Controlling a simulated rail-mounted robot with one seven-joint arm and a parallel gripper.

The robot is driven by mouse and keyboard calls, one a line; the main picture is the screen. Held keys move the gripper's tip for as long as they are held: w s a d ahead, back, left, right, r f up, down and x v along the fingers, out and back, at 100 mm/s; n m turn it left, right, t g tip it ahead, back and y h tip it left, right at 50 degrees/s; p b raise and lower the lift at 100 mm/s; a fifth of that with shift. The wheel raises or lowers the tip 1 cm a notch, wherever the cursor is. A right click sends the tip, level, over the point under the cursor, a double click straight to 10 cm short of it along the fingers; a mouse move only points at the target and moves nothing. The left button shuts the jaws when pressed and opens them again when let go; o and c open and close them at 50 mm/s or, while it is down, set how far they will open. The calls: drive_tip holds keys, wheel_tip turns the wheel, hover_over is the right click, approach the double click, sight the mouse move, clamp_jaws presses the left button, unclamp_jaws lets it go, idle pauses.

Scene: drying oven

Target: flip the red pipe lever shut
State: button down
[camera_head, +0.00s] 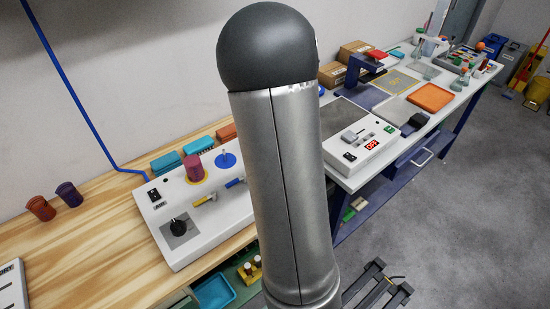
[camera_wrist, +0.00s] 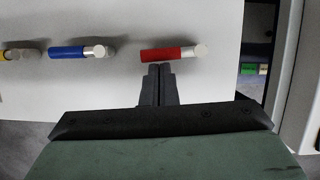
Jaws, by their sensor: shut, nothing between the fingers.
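The red lever (camera_wrist: 168,54) is a short red sleeve with a metal stub at its right end. It lies level in the wrist view, against the white face of the control box. My gripper (camera_wrist: 160,68) is shut and empty, its fingertips just below the middle of the red lever. I cannot tell whether they touch it. In the head view my arm covers the red lever, and my gripper is not visible there.
Left of the red lever are a blue lever (camera_wrist: 68,52) and a yellow lever (camera_wrist: 8,55). The white control box (camera_head: 190,247) stands on a wooden bench (camera_head: 90,255). Cups (camera_head: 69,195) stand at the left. A white-topped workbench (camera_head: 345,181) is at right.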

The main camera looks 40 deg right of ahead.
drive_tip(key=shift+w+a, duration=0.1)
drive_tip(key=shift+w, duration=0.05)
idle(0.3)
drive_tip(key=s, duration=0.4)
drive_tip(key=shift+s+r, duration=0.15)
drive_tip(key=shift+s, duration=0.1)
drive_tip(key=p+v, duration=0.3)
drive_tip(key=v, duration=0.6)
drive_tip(key=shift+r, duration=0.35)
